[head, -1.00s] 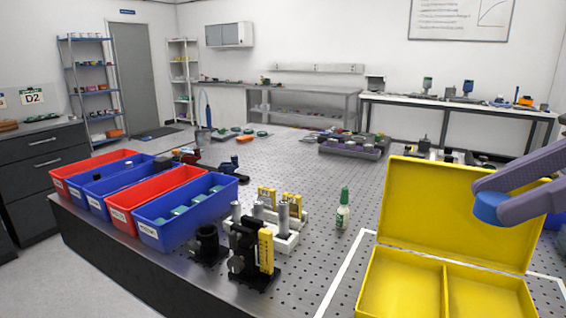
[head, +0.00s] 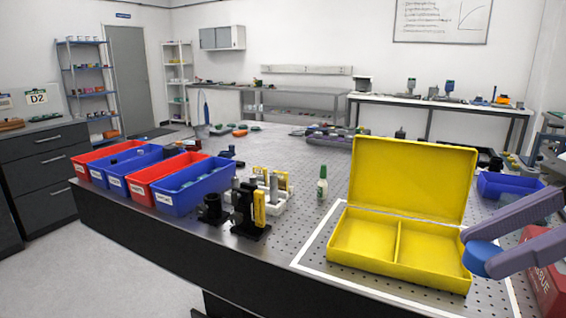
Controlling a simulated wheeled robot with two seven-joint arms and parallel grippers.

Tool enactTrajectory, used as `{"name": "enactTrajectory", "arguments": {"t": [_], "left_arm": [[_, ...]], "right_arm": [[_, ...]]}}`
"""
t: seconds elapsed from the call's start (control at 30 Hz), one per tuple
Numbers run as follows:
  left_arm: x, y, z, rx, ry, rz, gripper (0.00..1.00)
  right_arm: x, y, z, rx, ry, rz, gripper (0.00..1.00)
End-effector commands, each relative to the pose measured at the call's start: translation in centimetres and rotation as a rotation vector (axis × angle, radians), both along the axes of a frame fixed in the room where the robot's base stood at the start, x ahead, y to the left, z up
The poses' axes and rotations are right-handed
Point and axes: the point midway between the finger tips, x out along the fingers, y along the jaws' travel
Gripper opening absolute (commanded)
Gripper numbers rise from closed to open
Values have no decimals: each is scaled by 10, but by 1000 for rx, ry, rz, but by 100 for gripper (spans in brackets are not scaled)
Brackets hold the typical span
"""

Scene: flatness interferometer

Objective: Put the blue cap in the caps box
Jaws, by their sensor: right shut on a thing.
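The blue cap (head: 480,259) is a short round piece held at the fingertips of my right gripper (head: 478,250). The gripper comes in from the right edge with purple-grey fingers and is shut on the cap. The cap shows just off the right front corner of an open yellow box (head: 400,276). I cannot tell its exact height over the table. The yellow box has a raised lid (head: 412,180) at the back and a divider making two compartments, both of which look empty. No label reading caps shows on it. My left gripper is not in view.
Red and blue bins (head: 193,196) stand along the left table edge. Black posts (head: 248,212) and a small green-topped bottle (head: 322,186) stand left of the yellow box. A blue tray (head: 508,184) and a red tissue box (head: 550,285) are at the right. A white outline surrounds the yellow box.

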Motion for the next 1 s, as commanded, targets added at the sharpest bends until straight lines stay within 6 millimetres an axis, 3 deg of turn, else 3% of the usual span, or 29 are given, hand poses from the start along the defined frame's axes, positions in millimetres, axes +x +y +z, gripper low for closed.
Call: {"name": "enactTrajectory", "arguments": {"t": [0.3, 1.0], "left_arm": [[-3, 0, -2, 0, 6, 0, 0], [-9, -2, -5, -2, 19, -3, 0]], "right_arm": [[-6, 0, -30, 5, -2, 19, 9], [-10, 0, -56, 0, 2, 26, 9]]}}
